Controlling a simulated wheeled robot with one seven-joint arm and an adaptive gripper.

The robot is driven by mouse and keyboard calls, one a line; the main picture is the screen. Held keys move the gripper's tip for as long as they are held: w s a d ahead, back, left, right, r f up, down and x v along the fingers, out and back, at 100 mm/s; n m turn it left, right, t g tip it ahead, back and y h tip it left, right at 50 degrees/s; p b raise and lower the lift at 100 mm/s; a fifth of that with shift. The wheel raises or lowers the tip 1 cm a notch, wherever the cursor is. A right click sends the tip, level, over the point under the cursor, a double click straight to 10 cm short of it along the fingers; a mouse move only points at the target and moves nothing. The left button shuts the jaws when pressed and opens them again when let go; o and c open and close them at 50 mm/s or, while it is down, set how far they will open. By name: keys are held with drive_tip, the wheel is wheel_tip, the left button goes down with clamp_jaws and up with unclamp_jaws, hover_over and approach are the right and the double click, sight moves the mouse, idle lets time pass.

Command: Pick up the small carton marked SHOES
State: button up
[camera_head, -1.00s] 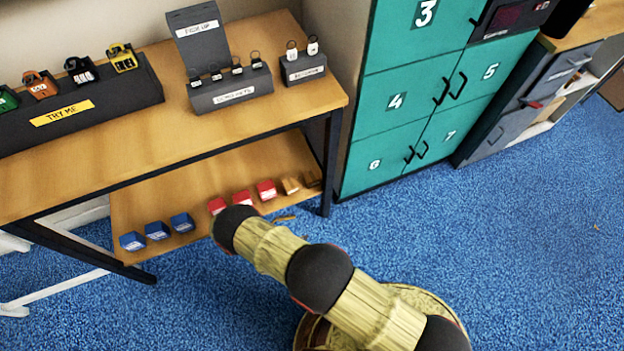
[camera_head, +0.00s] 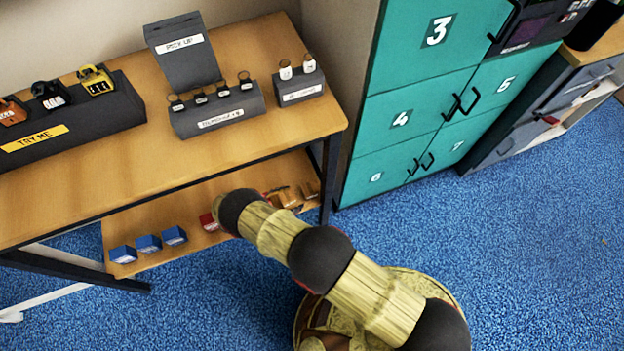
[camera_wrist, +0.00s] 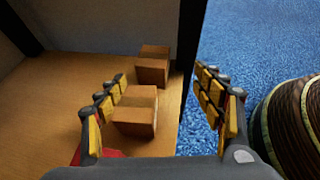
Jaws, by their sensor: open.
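Two small brown cartons stand at the right end of the wooden lower shelf. In the wrist view the nearer carton (camera_wrist: 137,112) lies ahead between my fingers, closer to the left finger, which overlaps its left edge. The farther carton (camera_wrist: 152,66) stands just behind it, near the shelf's edge. The brown cartons also show in the head view (camera_head: 287,197), partly behind my arm. No SHOES marking is readable on either.
Blue cartons (camera_head: 148,244) stand at the left of the lower shelf, and a red carton (camera_head: 209,222) shows beside my arm. A dark table leg (camera_wrist: 190,40) rises close to the farther carton. Green lockers (camera_head: 400,120) stand right of the table. Blue floor is open at right.

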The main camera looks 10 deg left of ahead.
sight(309, 188)
drive_tip(key=shift+w+a+b+x, duration=0.1)
drive_tip(key=shift+w+b+x, duration=0.15)
drive_tip(key=shift+x, duration=0.7)
drive_tip(key=shift+w+a+b+x, duration=0.15)
drive_tip(key=shift+b+x, duration=0.15)
drive_tip(key=shift+x, duration=0.6)
drive_tip(key=x, duration=0.1)
drive_tip(key=b+x, duration=0.1)
drive_tip(key=x, duration=0.1)
drive_tip(key=b+x, duration=0.1)
drive_tip(key=shift+w+d+r, duration=0.1)
drive_tip(key=shift+w+r, duration=0.05)
drive_tip(key=shift+w, duration=0.3)
drive_tip(key=shift+c, duration=1.2)
drive_tip(key=c, duration=1.1)
